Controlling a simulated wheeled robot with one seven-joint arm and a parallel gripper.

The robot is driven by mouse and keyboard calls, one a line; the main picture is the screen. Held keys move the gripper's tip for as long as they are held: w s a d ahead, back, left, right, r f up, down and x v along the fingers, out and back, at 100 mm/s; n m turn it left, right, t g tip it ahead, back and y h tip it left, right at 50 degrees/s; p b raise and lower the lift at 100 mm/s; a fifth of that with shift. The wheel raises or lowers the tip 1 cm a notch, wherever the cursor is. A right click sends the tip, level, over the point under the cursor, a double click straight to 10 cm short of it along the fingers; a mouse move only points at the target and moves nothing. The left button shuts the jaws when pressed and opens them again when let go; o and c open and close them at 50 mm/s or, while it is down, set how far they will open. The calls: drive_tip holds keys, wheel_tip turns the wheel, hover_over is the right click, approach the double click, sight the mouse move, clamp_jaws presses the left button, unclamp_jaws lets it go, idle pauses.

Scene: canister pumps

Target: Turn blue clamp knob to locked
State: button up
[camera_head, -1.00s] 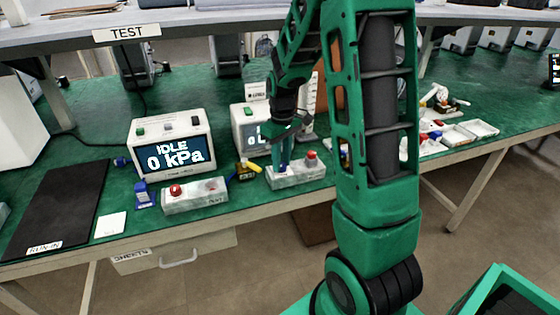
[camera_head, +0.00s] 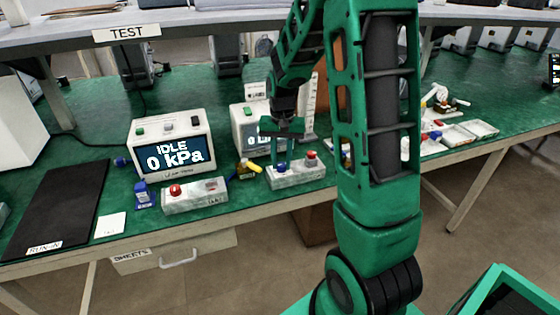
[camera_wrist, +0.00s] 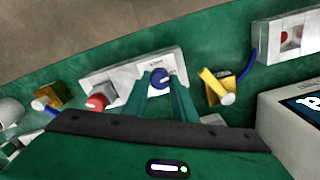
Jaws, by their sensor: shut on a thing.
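The blue clamp knob (camera_wrist: 161,79) sits on a grey block (camera_wrist: 112,72) in the wrist view. In the head view the knob (camera_head: 281,167) shows at the left end of that block (camera_head: 300,177), below my gripper. My gripper (camera_wrist: 162,84) has its two green fingers on either side of the knob and is shut on it. In the head view my gripper (camera_head: 282,152) points down at the block. A red knob (camera_wrist: 97,101) stands on the other end of the same block. The knob's lock marking is too small to read.
A yellow-handled valve (camera_wrist: 216,86) stands close beside the block. A second block with a red knob (camera_head: 176,190) lies to the left. A display (camera_head: 172,145) reads IDLE 0 kPa. A black mat (camera_head: 55,205) lies at the far left.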

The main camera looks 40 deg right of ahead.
sight(281, 164)
drive_tip(key=shift+m, duration=0.6)
drive_tip(key=shift+w+m, duration=0.1)
drive_tip(key=shift+m, duration=0.2)
drive_tip(key=o, duration=1)
drive_tip(key=shift+o, duration=0.2)
wheel_tip(281, 164, up, 11)
drive_tip(key=shift+f, duration=0.1)
drive_tip(key=s+a+n, duration=0.2)
drive_tip(key=s+n, duration=0.1)
drive_tip(key=s, duration=2.5)
drive_tip(key=shift+a+n, duration=0.25)
drive_tip(key=shift+n, duration=0.15)
